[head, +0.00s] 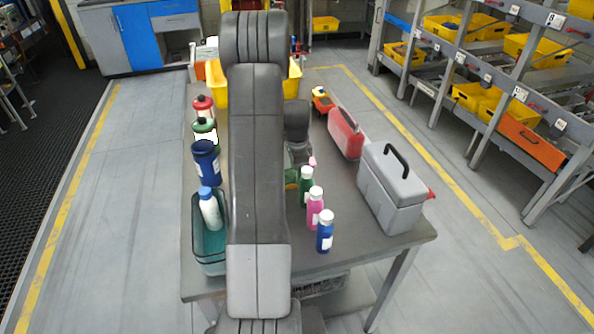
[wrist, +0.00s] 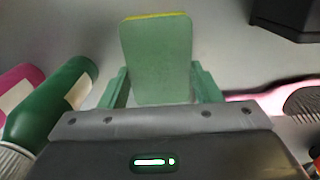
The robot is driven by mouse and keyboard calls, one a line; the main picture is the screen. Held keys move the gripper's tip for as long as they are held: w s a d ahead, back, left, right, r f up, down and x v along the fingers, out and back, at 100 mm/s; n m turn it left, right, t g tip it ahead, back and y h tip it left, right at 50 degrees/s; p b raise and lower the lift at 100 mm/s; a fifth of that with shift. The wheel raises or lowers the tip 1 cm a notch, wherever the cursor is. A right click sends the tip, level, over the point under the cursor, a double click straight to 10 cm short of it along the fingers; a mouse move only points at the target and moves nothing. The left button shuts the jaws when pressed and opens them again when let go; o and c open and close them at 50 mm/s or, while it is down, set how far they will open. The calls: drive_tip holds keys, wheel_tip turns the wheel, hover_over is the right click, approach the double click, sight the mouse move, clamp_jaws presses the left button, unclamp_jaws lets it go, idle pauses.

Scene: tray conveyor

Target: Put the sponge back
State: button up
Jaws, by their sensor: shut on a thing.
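The sponge (wrist: 156,58) shows in the wrist view as an upright green block with a yellow strip along its top edge. My gripper (wrist: 160,88) is shut on it, with one green finger at each side. In the head view my arm runs over the middle of the table and hides most of the gripper and the sponge. I cannot tell from these frames how far the sponge is above the table.
The table (head: 330,257) carries green (head: 305,187), pink (head: 315,207) and blue (head: 325,231) bottles, a grey toolbox (head: 393,205), a red case (head: 346,133) and a teal bin (head: 207,266). A pink brush (wrist: 262,96) lies right of my gripper. A yellow bin (head: 217,85) stands behind.

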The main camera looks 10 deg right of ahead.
drive_tip(key=shift+f, duration=0.2)
drive_tip(key=o, duration=1)
wheel_tip(320, 180, up, 12)
drive_tip(key=shift+r+b, duration=0.2)
drive_tip(key=shift+b, duration=0.45)
wheel_tip(320, 180, down, 13)
drive_tip(key=shift+r+p, duration=0.1)
drive_tip(key=shift+p, duration=0.4)
drive_tip(key=shift+r, duration=2.1)
